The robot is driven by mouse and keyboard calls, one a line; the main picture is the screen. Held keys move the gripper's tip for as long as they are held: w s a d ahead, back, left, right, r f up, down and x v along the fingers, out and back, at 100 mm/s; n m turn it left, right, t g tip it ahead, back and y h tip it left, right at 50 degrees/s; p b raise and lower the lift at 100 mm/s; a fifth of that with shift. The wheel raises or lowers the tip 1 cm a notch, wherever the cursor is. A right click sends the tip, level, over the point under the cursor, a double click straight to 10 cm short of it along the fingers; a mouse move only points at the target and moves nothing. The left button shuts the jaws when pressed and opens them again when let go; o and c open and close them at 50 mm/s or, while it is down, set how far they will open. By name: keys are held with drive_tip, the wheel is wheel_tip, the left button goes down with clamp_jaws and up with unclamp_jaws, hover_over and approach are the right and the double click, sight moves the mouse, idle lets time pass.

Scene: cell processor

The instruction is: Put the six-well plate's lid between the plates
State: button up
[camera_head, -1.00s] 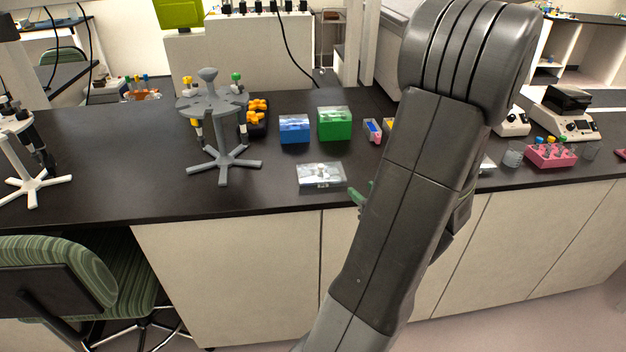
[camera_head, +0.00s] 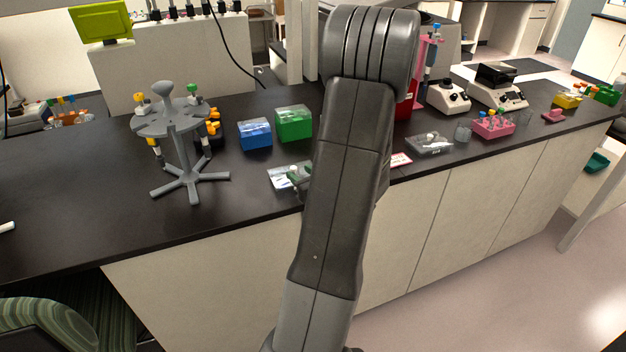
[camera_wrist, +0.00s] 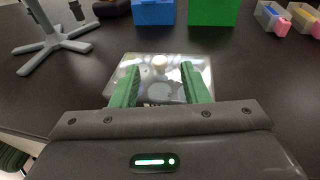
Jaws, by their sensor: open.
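A clear rectangular plate (camera_head: 279,179) lies flat on the dark bench near its front edge, partly hidden by my arm in the head view. In the wrist view this clear plate (camera_wrist: 196,66) shows a pale round knob (camera_wrist: 159,61) and round shapes below it. I cannot tell its lid from its base. My gripper (camera_wrist: 160,70) is open, its green fingers apart over the plate's near part with nothing gripped. Whether they touch it is unclear. A second clear plate (camera_head: 428,146) with a small knob lies farther right on the bench.
A grey pipette stand (camera_head: 178,130) is at left. Blue (camera_head: 255,134) and green (camera_head: 294,124) boxes stand behind the near plate. A flat red-and-white card (camera_head: 400,160), a glass beaker (camera_head: 463,133) and a pink tube rack (camera_head: 493,125) lie right.

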sight(295, 170)
drive_tip(key=x, duration=0.5)
drive_tip(key=shift+p, duration=0.3)
drive_tip(key=shift+s, duration=0.1)
clamp_jaws()
